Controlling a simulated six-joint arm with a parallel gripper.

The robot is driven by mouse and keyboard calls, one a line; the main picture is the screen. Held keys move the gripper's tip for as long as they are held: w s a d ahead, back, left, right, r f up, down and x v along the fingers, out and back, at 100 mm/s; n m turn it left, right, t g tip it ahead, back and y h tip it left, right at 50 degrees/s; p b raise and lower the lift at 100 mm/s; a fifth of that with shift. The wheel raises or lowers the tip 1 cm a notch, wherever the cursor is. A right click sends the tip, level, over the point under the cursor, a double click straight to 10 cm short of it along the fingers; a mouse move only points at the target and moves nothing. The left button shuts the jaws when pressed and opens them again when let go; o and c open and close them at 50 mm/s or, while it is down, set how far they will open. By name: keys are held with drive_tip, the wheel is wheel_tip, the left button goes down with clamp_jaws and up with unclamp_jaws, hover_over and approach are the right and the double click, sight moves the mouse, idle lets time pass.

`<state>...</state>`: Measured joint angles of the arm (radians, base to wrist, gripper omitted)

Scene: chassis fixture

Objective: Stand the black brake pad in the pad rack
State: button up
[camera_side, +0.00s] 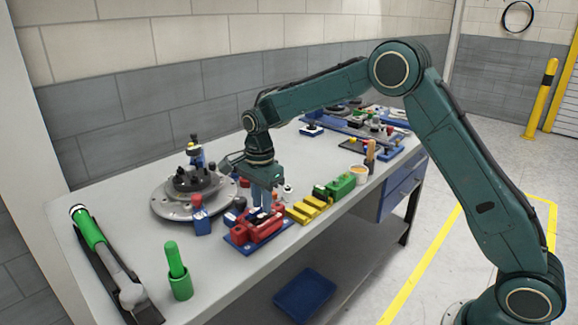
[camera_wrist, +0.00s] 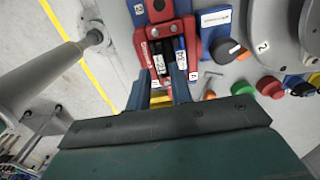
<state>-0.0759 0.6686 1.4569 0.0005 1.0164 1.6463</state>
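My gripper (camera_side: 262,196) points down over a red caliper-like fixture (camera_side: 262,228) on a blue base plate (camera_side: 240,247). In the wrist view the red fixture (camera_wrist: 139,35) holds dark pieces with white labels; a black one (camera_wrist: 158,64) may be the brake pad, but I cannot be sure. The fingers (camera_wrist: 159,92) stand apart with a gap between them, and I see nothing gripped. A yellow stepped block (camera_side: 306,210), possibly the pad rack, lies right of the red fixture in the side view.
A round grey hub plate (camera_side: 165,207) stands left of the gripper. A blue block with a red knob (camera_side: 202,222) stands close by. A green block (camera_side: 340,186) and a cup (camera_side: 359,173) are to the right. A green cup (camera_side: 180,287) stands near the front edge.

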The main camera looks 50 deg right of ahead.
drive_tip(key=shift+f, duration=1.35)
clamp_jaws()
drive_tip(key=shift+r, duration=0.45)
drive_tip(key=shift+r, duration=0.35)
drive_tip(key=shift+r, duration=0.3)
drive_tip(key=shift+r, duration=1.4)
